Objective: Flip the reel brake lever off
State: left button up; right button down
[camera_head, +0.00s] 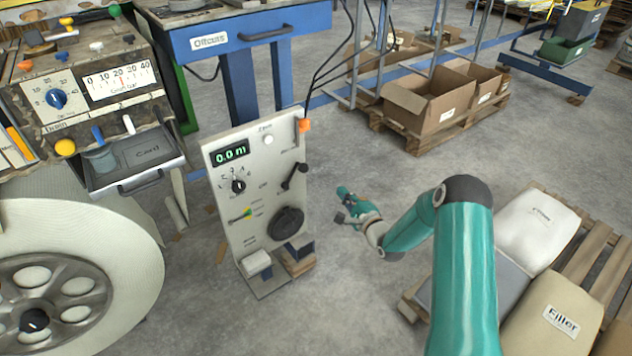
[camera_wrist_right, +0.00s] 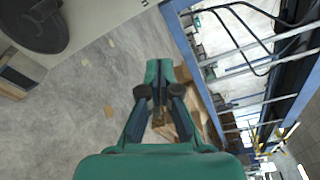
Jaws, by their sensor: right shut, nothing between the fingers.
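A pale upright control panel (camera_head: 262,205) stands in the middle of the head view, with a green "0.0 m" display. A black lever (camera_head: 295,176) sits on its right side, tilted, its knob toward the upper right. The labels are too small to read, so I cannot tell which one is the reel brake lever. My right gripper (camera_head: 346,206) is shut and empty, to the right of the panel and apart from it. It also shows in the wrist view (camera_wrist_right: 159,78). My left gripper is not in view.
A round black knob (camera_head: 286,223) and a dial (camera_head: 238,186) are also on the panel. A machine with a large roll (camera_head: 110,240) stands at left, a blue bench (camera_head: 240,40) behind. Pallets with sacks (camera_head: 540,228) are at right. Grey floor (camera_head: 340,280) is clear between.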

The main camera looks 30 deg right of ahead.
dwell(0.3)
jog(key=w+a, duration=0.2)
jog(key=w, duration=0.9)
jog(key=shift+w+r+b, duration=0.2)
jog(key=shift+r+b, duration=0.15)
jog(key=shift+r, duration=0.05)
jog(key=shift+s+r, duration=0.1)
